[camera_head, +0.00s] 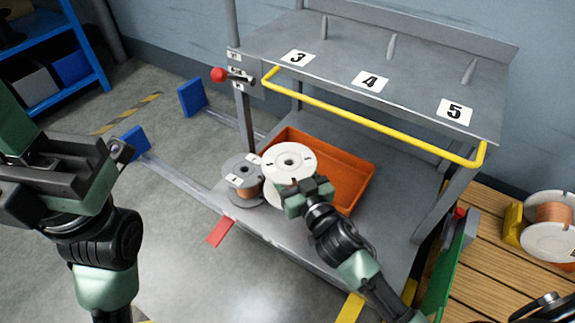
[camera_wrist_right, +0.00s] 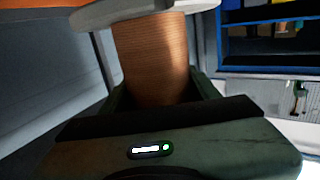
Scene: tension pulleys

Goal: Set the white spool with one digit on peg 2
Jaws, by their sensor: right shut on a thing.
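A white spool (camera_head: 289,158) with copper winding is held in my right gripper (camera_head: 303,194), over the lower shelf at the edge of the orange tray. Small dark marks show on its top flange, too small to read. In the right wrist view the jaws are closed around the copper winding (camera_wrist_right: 155,55), below a pale flange (camera_wrist_right: 110,12). A grey spool (camera_head: 240,168) with copper winding stands just left of the white one. No peg labelled 2 can be made out. My left gripper (camera_head: 95,160) is at the far left, away from the cart; its jaw opening is unclear.
The upper shelf has upright pegs behind labels 3 (camera_head: 298,58), 4 (camera_head: 370,81) and 5 (camera_head: 455,111). A yellow rail (camera_head: 370,119) runs along its front. The orange tray (camera_head: 345,185) looks empty. A red-knobbed lever (camera_head: 219,75) sticks out left. Another spool (camera_head: 552,218) lies on the pallet.

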